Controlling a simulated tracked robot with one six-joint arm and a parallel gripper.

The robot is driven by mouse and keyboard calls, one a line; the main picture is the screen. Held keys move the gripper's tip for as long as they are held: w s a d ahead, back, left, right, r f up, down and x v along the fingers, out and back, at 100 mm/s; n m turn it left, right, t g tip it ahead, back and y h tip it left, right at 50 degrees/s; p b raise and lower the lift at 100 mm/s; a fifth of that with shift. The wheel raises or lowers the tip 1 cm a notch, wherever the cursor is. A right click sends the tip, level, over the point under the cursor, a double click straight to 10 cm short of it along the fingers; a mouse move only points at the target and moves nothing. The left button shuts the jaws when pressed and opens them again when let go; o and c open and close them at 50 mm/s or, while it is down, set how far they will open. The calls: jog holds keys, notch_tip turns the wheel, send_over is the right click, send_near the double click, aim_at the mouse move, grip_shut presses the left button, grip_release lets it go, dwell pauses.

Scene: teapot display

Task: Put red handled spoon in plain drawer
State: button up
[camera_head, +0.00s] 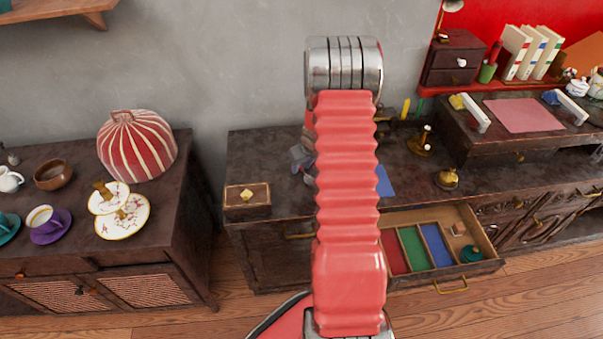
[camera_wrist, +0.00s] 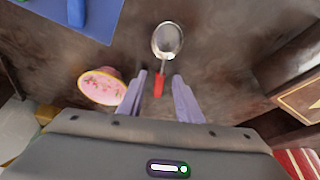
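The red handled spoon (camera_wrist: 168,40) lies on the dark worktop in the wrist view, its metal bowl facing away from me. Its red handle (camera_wrist: 159,85) points toward me and shows between my fingers. My gripper (camera_wrist: 160,75) is open, with a finger on either side of the handle; I cannot tell how high above the worktop. In the head view my arm hides the gripper and spoon. An open drawer (camera_head: 489,261) at the right has red, green and blue compartments. A closed drawer front (camera_head: 270,240) is left of my arm. I cannot tell which is the plain one.
A pink flowered dish (camera_wrist: 102,86) sits left of my fingers. A blue sheet (camera_wrist: 95,28) lies at upper left. A wooden box (camera_head: 247,204) stands on the worktop's left end. A gap separates this worktop from the left cabinet (camera_head: 175,225).

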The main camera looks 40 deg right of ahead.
aim_at(302, 170)
grip_shut()
dwell(0.4)
notch_tip(302, 170, up, 10)
dwell(0.6)
dwell(0.4)
